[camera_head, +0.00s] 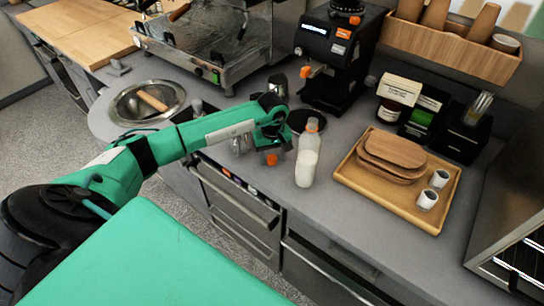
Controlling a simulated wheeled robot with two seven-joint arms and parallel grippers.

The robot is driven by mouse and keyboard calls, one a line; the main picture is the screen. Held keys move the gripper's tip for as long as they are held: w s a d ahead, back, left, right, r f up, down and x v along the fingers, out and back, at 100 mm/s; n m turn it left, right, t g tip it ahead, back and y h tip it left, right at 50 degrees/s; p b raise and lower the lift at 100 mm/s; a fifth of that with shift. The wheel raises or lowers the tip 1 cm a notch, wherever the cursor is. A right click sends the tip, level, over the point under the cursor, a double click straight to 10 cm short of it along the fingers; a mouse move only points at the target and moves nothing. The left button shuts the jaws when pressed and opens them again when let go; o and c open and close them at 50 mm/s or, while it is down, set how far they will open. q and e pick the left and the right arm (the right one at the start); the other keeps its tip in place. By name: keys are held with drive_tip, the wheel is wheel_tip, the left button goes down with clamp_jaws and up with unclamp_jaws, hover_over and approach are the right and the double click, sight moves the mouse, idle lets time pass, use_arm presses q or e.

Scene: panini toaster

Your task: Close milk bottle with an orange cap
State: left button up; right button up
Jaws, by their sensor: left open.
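The milk bottle (306,165) stands upright near the counter's front edge, with white milk in its lower part. My right gripper is out of view.
A wooden tray (349,181) with boards and two white cups lies right of the bottle. A black coffee grinder (339,60) and a dark round mat (303,118) are behind it. A sink (124,108) is at left. The counter's front edge is close.

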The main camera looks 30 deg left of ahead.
sight(273, 158)
use_arm(q)
drive_tip(key=c, duration=1)
drive_tip(key=shift+c, duration=0.2)
wheel_tip(273, 158, up, 20)
drive_tip(key=b, duration=0.5)
drive_tip(key=shift+b, duration=0.35)
